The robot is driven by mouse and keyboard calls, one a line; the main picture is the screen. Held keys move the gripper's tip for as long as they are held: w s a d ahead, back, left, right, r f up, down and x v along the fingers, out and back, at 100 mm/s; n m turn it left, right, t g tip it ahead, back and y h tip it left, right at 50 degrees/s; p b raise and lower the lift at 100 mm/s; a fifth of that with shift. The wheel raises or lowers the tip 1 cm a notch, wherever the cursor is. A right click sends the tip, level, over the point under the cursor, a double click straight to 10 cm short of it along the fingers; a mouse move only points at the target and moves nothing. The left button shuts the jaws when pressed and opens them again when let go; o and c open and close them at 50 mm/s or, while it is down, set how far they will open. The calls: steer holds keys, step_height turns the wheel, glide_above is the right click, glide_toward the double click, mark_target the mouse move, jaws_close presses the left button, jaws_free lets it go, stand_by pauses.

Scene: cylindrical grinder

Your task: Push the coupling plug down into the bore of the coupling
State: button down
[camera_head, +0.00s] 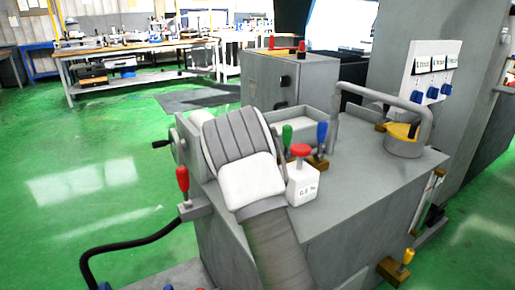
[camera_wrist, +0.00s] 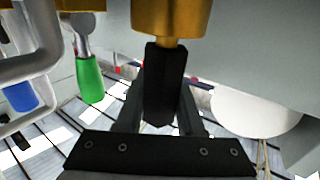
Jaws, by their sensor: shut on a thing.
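In the wrist view, which looks upside down, my gripper (camera_wrist: 165,95) is shut on a black faceted grip, which I take to be the coupling plug (camera_wrist: 166,75). A short narrow brass neck joins the grip to a wider brass cylinder (camera_wrist: 171,18) at the top edge. I cannot tell whether this cylinder is the plug's body or the coupling, because the frame cuts it off. The bore is not visible. In the head view, my white and grey arm hides my gripper and the plug.
A green-handled lever (camera_head: 287,136) and a blue-handled lever (camera_head: 321,134) stand close by on the grey machine (camera_head: 365,180); the green one also shows in the wrist view (camera_wrist: 89,80). A red-capped white bottle (camera_head: 303,182) and a bent grey pipe (camera_head: 385,95) stand near.

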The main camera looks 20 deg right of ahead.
steer(key=shift+c, duration=2.2)
jaws_free()
steer(key=shift+f, duration=0.15)
steer(key=shift+s, duration=0.1)
steer(key=p+v, duration=0.3)
steer(key=v, duration=0.9)
